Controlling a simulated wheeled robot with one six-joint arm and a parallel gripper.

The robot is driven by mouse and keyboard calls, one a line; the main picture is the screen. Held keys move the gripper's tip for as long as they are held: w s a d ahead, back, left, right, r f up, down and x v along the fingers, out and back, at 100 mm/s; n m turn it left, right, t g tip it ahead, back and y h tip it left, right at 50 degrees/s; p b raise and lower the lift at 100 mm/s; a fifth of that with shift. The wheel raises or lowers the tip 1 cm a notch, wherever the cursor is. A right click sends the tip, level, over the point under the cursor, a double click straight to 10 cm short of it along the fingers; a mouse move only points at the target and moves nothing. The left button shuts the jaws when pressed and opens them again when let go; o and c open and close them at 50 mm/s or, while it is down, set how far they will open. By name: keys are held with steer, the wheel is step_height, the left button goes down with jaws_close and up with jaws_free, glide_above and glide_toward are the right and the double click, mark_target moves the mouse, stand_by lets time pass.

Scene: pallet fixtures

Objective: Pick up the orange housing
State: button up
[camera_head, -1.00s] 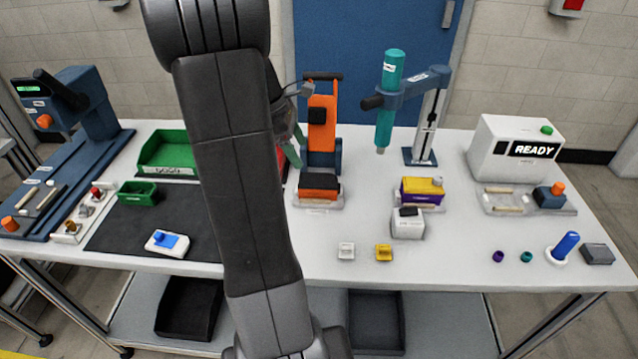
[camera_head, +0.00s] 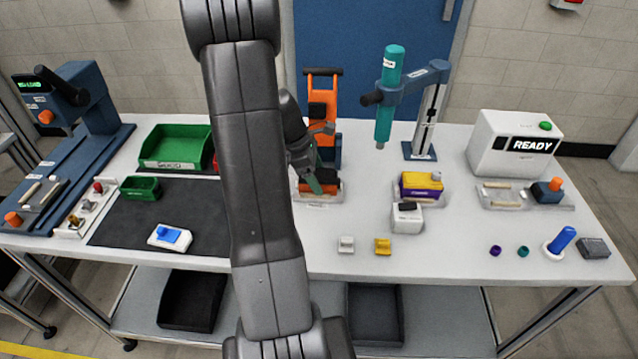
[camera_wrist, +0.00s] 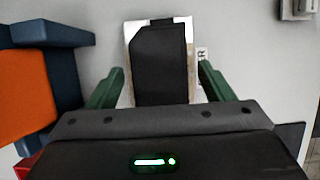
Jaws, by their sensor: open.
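The orange housing (camera_head: 332,188), with a black top, sits on a pale fixture plate in the middle of the table, partly hidden behind my gripper in the head view. In the wrist view its black top (camera_wrist: 160,62) lies between the fingers, and its orange sides are not visible. My gripper (camera_wrist: 160,76) is open, with one green finger on either side of the block and gaps showing. It also shows at the housing in the head view (camera_head: 318,181). I cannot tell how far the fingertips are above the plate.
An orange-and-blue hand press (camera_head: 322,95) stands just behind the housing; it shows at left in the wrist view (camera_wrist: 25,95). A purple-and-yellow block (camera_head: 421,185) and a white block (camera_head: 407,217) sit to the right. A green bin (camera_head: 175,145) stands at left. The front table is mostly clear.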

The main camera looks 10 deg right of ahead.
steer(key=shift+f, duration=0.25)
stand_by(0.4)
steer(key=shift+c, duration=0.4)
steer(key=c, duration=1.1)
